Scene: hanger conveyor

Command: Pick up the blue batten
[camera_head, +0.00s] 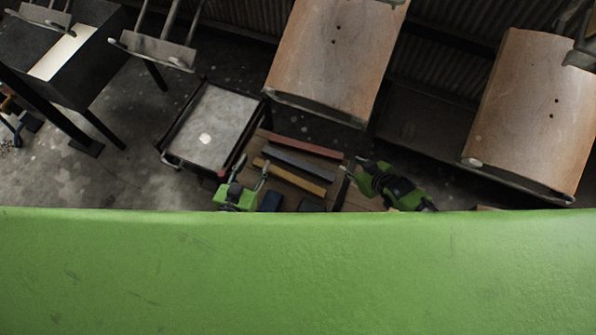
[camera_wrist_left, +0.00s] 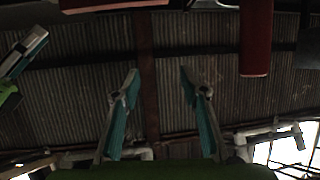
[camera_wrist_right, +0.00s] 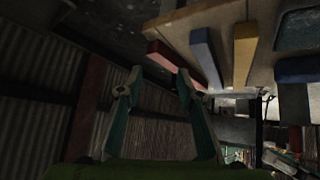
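The blue batten (camera_head: 300,163) lies on the wooden tabletop (camera_head: 341,162), between a red batten (camera_head: 305,145) and a yellow batten (camera_head: 292,178). In the right wrist view the blue batten (camera_wrist_right: 206,58) also lies between the red (camera_wrist_right: 170,58) and yellow ones. My left gripper (camera_head: 254,170) is open and empty by the battens' left ends. Its spread fingers show in the left wrist view (camera_wrist_left: 160,80), with a red piece (camera_wrist_left: 256,45) at the upper right. My right gripper (camera_head: 350,168) is just right of the battens' right ends. Its fingers (camera_wrist_right: 158,78) are apart and empty.
Dark blue pieces (camera_head: 270,201) lie nearer on the tabletop, partly hidden by my green body. A grey-topped cart (camera_head: 208,125) stands to the left. Large curved wooden panels (camera_head: 335,50) (camera_head: 540,115) stand behind and right. A dark table (camera_head: 90,70) is at far left.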

